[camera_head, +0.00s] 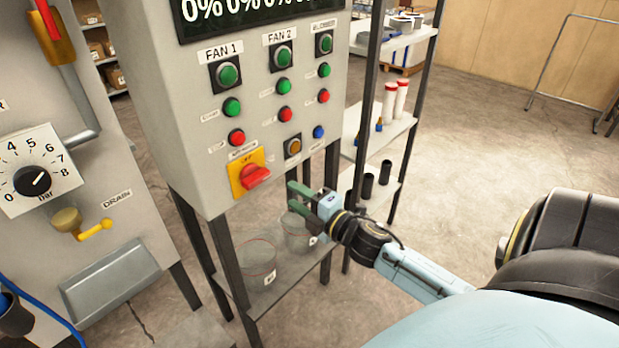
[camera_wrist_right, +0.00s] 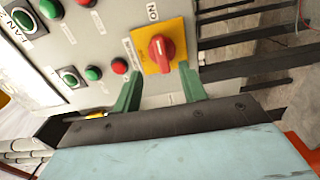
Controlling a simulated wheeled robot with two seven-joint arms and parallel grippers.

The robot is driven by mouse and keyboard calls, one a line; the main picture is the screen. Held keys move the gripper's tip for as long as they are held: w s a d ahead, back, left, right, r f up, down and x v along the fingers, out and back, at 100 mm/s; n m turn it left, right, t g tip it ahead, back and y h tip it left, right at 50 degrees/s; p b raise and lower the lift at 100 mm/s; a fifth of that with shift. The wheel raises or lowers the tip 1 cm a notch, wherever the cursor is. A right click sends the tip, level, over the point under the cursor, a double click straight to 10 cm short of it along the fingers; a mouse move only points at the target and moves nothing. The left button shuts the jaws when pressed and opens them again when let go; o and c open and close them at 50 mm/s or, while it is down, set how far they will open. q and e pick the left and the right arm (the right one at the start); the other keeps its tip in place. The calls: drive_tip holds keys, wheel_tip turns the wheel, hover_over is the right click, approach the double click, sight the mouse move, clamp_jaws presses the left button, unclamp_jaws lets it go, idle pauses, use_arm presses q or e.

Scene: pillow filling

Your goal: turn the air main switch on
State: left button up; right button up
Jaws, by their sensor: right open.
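The air main switch is a red rotary knob (camera_head: 256,177) on a yellow square plate (camera_head: 239,183), low on the front of the grey control panel. In the right wrist view the red knob (camera_wrist_right: 161,48) lies just beyond the fingertips, with an "ON" label beside its yellow plate (camera_wrist_right: 178,28). My right gripper (camera_head: 292,197) is open, to the right of and a little below the switch in the head view. In the wrist view its two green fingers (camera_wrist_right: 160,70) stand apart, empty, and roughly lined up with the knob. I cannot tell whether they touch it. My left gripper is not seen.
Fan buttons (camera_head: 232,107) and a blue button (camera_head: 318,131) sit above the switch. A shelf with glass beakers (camera_head: 258,265) is below the panel. A rack with dark cups (camera_head: 385,172) stands behind my right gripper. A pressure dial (camera_head: 36,180) is at left.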

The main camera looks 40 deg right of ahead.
drive_tip(key=shift+s+d, duration=0.15)
drive_tip(key=shift+s, duration=1.6)
drive_tip(key=s+f+m+g+h, duration=0.1)
drive_tip(key=s+f+m+g, duration=0.25)
drive_tip(key=f, duration=0.75)
drive_tip(key=s+f+m+g+h+b, duration=0.1)
drive_tip(key=s+f+m+g, duration=0.2)
drive_tip(key=f, duration=0.7)
drive_tip(key=s+f+m+g, duration=0.1)
drive_tip(key=s+f+m, duration=0.25)
drive_tip(key=f, duration=0.75)
drive_tip(key=s+a+f+m+g, duration=0.2)
drive_tip(key=s+f, duration=0.4)
drive_tip(key=s, duration=0.3)
drive_tip(key=s+a+f+m+g, duration=0.2)
drive_tip(key=s+a+f+g, duration=0.2)
drive_tip(key=s, duration=0.6)
drive_tip(key=s+a+f+m+g, duration=0.2)
drive_tip(key=s+a+f+g, duration=0.1)
drive_tip(key=s+a+f, duration=0.3)
drive_tip(key=s+f, duration=0.2)
drive_tip(key=s, duration=0.1)
drive_tip(key=shift+s+a+f+y+b, duration=0.15)
drive_tip(key=shift+a+y+b, duration=0.1)
drive_tip(key=shift+y+b, duration=0.15)
drive_tip(key=shift+g, duration=0.25)
drive_tip(key=shift+c, duration=0.6)
